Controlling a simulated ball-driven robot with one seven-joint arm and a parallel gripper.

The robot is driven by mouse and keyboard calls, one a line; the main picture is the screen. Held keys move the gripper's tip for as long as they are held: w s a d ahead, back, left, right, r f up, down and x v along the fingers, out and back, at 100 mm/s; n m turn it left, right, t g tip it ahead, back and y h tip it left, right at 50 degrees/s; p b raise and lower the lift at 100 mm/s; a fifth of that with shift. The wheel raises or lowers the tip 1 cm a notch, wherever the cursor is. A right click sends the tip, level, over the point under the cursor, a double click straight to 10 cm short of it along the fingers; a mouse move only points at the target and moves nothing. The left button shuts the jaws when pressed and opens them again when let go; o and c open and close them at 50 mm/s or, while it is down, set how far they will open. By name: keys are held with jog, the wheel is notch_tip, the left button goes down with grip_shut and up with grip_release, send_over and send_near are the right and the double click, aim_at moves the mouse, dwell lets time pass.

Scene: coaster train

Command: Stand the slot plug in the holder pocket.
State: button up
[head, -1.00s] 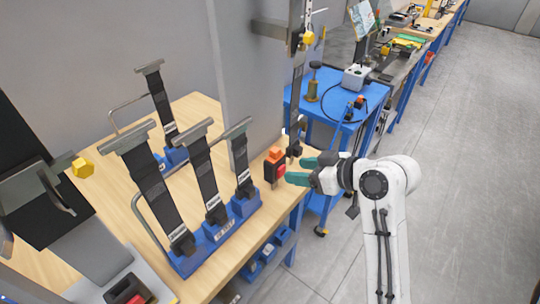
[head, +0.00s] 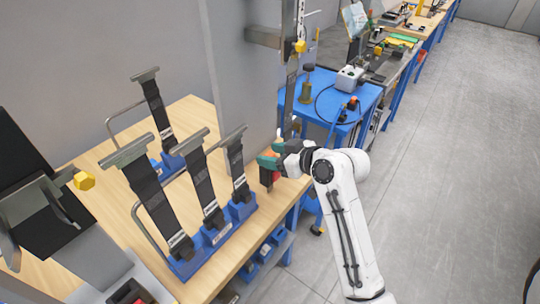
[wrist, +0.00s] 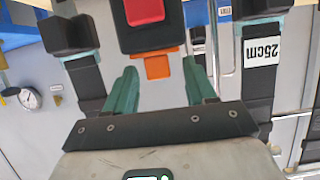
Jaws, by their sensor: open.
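A black buckle block (head: 267,179) with a red button (wrist: 145,11) stands near the right edge of the wooden bench. An orange piece (wrist: 157,66) protrudes from its top and looks like the slot plug. My gripper (head: 268,160) is at the top of the block. In the wrist view its teal fingers (wrist: 161,78) are apart, one on each side of the orange piece, with gaps showing. The blue rack (head: 185,268) on the bench has several blue blocks with black straps standing in them. I cannot tell which part is the holder pocket.
The straps with grey crossbars (head: 190,142) rise left of my gripper. A grey pillar (head: 240,75) stands behind it. A blue cart (head: 318,80) is behind to the right. Another black and red buckle (head: 128,292) is at bottom left. The floor at right is clear.

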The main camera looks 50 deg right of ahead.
jog(key=shift+w+f, duration=0.25)
jog(key=shift+w, duration=0.3)
jog(key=shift+c, duration=0.4)
grip_shut()
